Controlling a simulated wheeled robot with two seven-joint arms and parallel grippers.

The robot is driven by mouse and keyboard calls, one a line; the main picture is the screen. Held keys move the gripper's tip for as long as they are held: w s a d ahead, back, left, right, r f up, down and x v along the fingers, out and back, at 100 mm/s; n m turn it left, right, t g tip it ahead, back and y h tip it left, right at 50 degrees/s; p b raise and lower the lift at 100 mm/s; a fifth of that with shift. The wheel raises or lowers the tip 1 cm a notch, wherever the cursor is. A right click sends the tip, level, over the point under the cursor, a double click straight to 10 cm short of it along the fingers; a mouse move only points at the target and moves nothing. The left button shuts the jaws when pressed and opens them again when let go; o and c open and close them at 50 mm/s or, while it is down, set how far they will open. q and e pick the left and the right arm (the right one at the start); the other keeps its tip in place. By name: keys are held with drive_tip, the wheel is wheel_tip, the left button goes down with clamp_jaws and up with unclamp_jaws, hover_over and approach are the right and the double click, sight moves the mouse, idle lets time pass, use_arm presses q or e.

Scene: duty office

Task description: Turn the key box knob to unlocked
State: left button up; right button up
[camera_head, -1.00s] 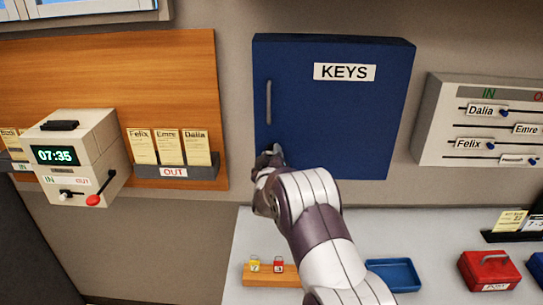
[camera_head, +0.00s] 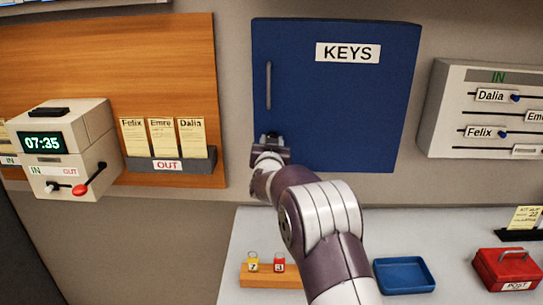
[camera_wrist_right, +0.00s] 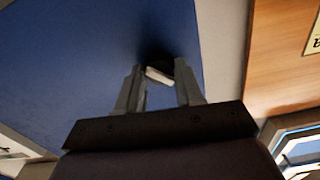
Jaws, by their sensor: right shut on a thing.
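The blue key box (camera_head: 345,105) with its KEYS label hangs on the wall in the middle of the head view, door closed. My right gripper (camera_head: 270,140) is at the door's lower left, below the vertical handle (camera_head: 268,85). In the right wrist view its two grey fingers (camera_wrist_right: 160,88) are around a dark knob (camera_wrist_right: 158,67) with a pale face or bar, and it is shut on this knob. The gripper hides most of the knob in the head view, and I cannot read its setting. My left gripper is not in view.
Below the box is a pale counter with a wooden key block (camera_head: 270,275), a blue tray (camera_head: 404,275) and a red POST box (camera_head: 507,270). A time clock (camera_head: 68,150) and OUT card rack (camera_head: 170,166) are left. A name slider board (camera_head: 450,105) is right.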

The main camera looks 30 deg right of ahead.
drive_tip(key=m+b, duration=0.7)
drive_tip(key=m, duration=0.1)
drive_tip(key=shift+m, duration=0.6)
drive_tip(key=o, duration=1)
drive_tip(key=shift+o, duration=0.2)
